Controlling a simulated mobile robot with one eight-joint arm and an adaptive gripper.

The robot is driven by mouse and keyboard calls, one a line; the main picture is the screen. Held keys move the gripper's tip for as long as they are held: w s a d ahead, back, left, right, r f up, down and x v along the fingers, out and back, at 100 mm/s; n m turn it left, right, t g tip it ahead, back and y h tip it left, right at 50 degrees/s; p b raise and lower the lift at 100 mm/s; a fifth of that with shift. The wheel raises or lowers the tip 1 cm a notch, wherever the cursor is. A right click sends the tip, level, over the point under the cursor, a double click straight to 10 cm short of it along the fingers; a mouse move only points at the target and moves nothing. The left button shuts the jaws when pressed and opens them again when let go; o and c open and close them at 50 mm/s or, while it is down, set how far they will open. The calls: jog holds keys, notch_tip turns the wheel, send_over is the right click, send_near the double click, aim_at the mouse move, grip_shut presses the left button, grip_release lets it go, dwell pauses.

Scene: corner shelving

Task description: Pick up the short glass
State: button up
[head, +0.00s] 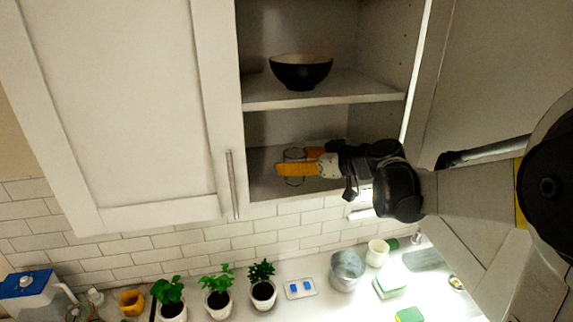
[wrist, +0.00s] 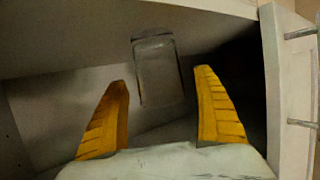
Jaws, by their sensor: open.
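The short glass (head: 294,156) is clear and stands on the lower shelf of the open cabinet in the head view. In the wrist view the glass (wrist: 158,72) lies ahead, between the lines of the two yellow fingers. My gripper (head: 291,168) reaches into the cabinet from the right and overlaps the glass in the head view. In the wrist view my gripper (wrist: 162,105) is open, with a finger on each side of the glass's lower part. I see no clear contact with the glass. Part of the glass is hidden behind a finger in the head view.
A dark bowl (head: 301,72) sits on the upper shelf (head: 330,92) above my gripper. A closed door (head: 125,110) is at left. On the counter below are several potted plants (head: 217,292), a metal pot (head: 347,270) and a white cup (head: 377,253).

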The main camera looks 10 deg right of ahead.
jog(key=shift+w+a+f, duration=0.1)
jog(key=shift+w+a, duration=0.05)
jog(key=shift+w, duration=0.05)
jog(key=shift+s, duration=0.15)
jog(key=c, duration=1.5)
